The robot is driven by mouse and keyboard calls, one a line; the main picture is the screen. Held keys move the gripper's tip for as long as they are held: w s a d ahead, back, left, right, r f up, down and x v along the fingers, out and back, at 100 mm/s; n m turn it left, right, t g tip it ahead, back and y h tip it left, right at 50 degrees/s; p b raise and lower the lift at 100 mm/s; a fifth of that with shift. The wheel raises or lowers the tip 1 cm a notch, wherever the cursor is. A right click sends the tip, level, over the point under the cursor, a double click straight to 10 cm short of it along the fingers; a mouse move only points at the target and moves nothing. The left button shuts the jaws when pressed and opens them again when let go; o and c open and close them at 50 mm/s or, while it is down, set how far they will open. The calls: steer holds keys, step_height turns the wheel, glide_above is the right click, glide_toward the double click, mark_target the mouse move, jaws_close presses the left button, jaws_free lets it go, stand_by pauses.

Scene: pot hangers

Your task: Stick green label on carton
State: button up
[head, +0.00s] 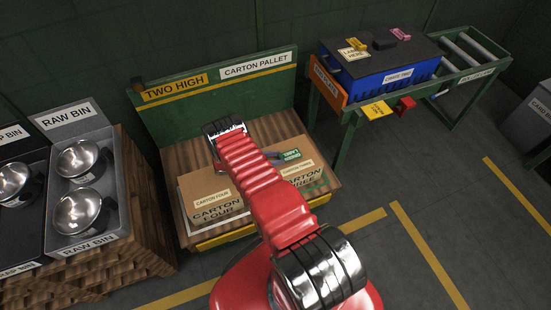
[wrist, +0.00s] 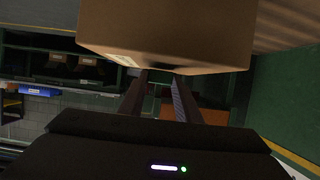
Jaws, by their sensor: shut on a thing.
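Carton four (head: 205,203) stands to the left on the pallet. My red arm hides the middle of the cartons. In the wrist view my gripper's fingers (wrist: 158,90) reach toward a brown carton (wrist: 165,30). The label cannot be made out there.
The wooden carton pallet (head: 177,160) has a green back board (head: 210,85) behind it. Raw bins with metal pots (head: 80,185) stand at left. A bench with a blue crate (head: 385,75) and a roller line (head: 470,50) are at right.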

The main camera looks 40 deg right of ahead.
steer(key=shift+f, duration=0.45)
stand_by(0.5)
steer(key=o, duration=1.3)
steer(key=shift+a, duration=0.1)
steer(key=v, duration=1.3)
steer(key=shift+w+a+r, duration=0.1)
steer(key=shift+a, duration=0.15)
steer(key=shift+c, duration=0.3)
